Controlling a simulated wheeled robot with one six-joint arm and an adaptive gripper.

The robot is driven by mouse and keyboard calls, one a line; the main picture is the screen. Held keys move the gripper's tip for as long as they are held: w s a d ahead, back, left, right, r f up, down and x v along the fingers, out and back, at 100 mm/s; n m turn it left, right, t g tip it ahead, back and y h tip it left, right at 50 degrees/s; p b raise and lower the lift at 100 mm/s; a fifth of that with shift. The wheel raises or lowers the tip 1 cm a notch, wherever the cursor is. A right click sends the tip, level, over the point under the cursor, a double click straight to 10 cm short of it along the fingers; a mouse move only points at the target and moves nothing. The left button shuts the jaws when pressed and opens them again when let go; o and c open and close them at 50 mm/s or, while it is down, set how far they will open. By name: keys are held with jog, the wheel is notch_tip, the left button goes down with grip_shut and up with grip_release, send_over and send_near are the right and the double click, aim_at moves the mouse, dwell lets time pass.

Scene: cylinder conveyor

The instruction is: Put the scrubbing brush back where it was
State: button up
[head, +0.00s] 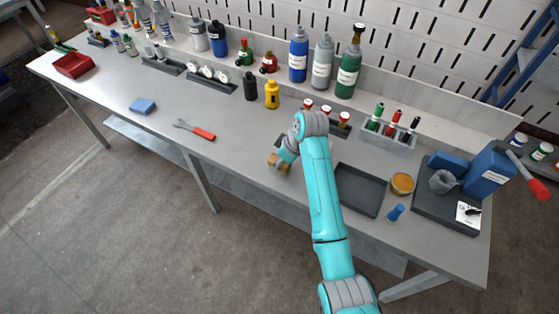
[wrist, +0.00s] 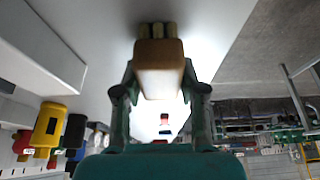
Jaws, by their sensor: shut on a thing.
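The scrubbing brush (head: 278,163) is a small brown wooden block, seen in the head view at the end of my arm, over the middle of the grey workbench (head: 235,165). In the wrist view the brush (wrist: 158,56) sits between my two fingers, with its tan bristle end away from the palm. My gripper (wrist: 158,82) is shut on it. In the head view my gripper (head: 284,157) is partly hidden by my wrist. I cannot tell whether the brush touches the bench top.
A dark empty tray (head: 360,190) lies right of my arm. A wrench with a red handle (head: 197,130) and a blue sponge (head: 143,106) lie to the left. A yellow bottle (head: 272,95) and a black bottle (head: 250,86) stand behind. The bench front left of my gripper is clear.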

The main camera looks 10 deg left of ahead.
jog(key=shift+f, duration=0.1)
jog(key=o, duration=1.1)
jog(key=v, duration=1.2)
